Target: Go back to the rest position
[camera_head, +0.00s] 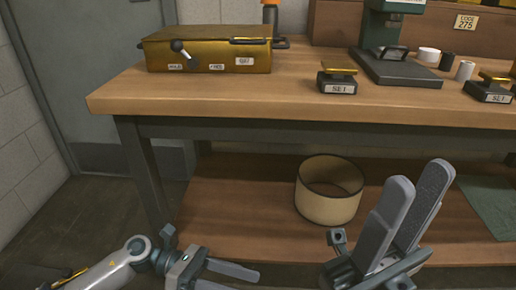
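My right gripper (417,182) shows at the lower right, its two grey fingers pointing up with a gap between them. It is open and empty, in front of the lower shelf. My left gripper (240,281) is at the bottom, left of centre, with its fingers pointing right. They are apart and nothing shows between them, though the lower finger is partly cut off by the frame edge. A beige lampshade (327,205) with a dark rim stands on the lower shelf, between and beyond the grippers; neither visibly touches it.
The wooden workbench (230,108) carries a brass box with a lever (208,50), a green press (385,55), two labelled blocks (338,80) (489,91) and small cylinders (465,70). Its lower shelf (245,205) has a green mat (490,205) at right. Floor is open at left.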

